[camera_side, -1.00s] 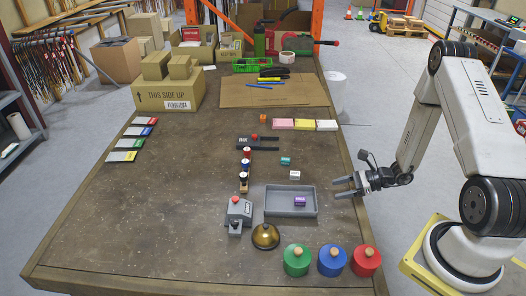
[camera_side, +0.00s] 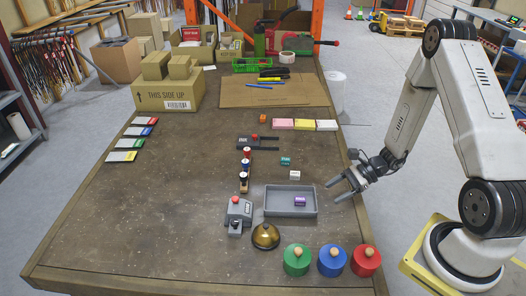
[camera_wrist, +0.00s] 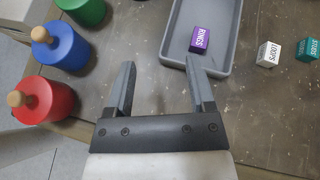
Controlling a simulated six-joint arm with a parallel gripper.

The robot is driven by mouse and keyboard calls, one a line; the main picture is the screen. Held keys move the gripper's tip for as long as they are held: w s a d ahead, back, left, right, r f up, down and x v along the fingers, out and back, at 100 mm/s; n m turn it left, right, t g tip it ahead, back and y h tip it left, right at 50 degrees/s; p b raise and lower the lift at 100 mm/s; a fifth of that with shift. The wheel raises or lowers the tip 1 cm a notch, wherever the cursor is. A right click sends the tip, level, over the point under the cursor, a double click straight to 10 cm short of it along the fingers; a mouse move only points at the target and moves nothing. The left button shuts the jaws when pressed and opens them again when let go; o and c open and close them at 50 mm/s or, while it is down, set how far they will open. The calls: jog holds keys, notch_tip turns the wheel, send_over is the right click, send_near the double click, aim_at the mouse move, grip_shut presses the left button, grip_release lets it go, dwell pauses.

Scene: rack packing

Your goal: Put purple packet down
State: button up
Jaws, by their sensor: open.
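The purple packet (camera_side: 300,202) is a small purple block with white lettering, lying inside the grey tray (camera_side: 268,212). In the wrist view the packet (camera_wrist: 200,40) rests on the floor of the tray (camera_wrist: 222,68), near its end wall on my gripper's side. My gripper (camera_side: 334,193) is open and empty, just right of the tray and above the table's right edge. In the wrist view its two fingers (camera_wrist: 160,80) are spread with nothing between them, and the packet is ahead of the right finger, apart from it.
A white cube (camera_side: 294,175) and a teal cube (camera_side: 285,161) stand behind the tray. Green (camera_side: 297,260), blue (camera_side: 332,261) and red (camera_side: 365,260) knobbed cylinders line the front right. A brass bell (camera_side: 265,236) and a grey switch box (camera_side: 238,213) are left.

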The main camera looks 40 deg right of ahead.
jog(key=s+a+r+n+g+h, duration=0.1)
jog(key=a+r+n+h, duration=0.3)
jog(key=r+n, duration=0.3)
jog(key=s+a+r+n+g+h, duration=0.2)
jog(key=a+r+n+h, duration=0.3)
jog(key=n, duration=1)
notch_tip(320, 180, up, 3)
jog(key=shift+s+a+f+n+h, duration=0.15)
jog(key=shift+s+n+h, duration=0.2)
jog(key=shift+h, duration=0.35)
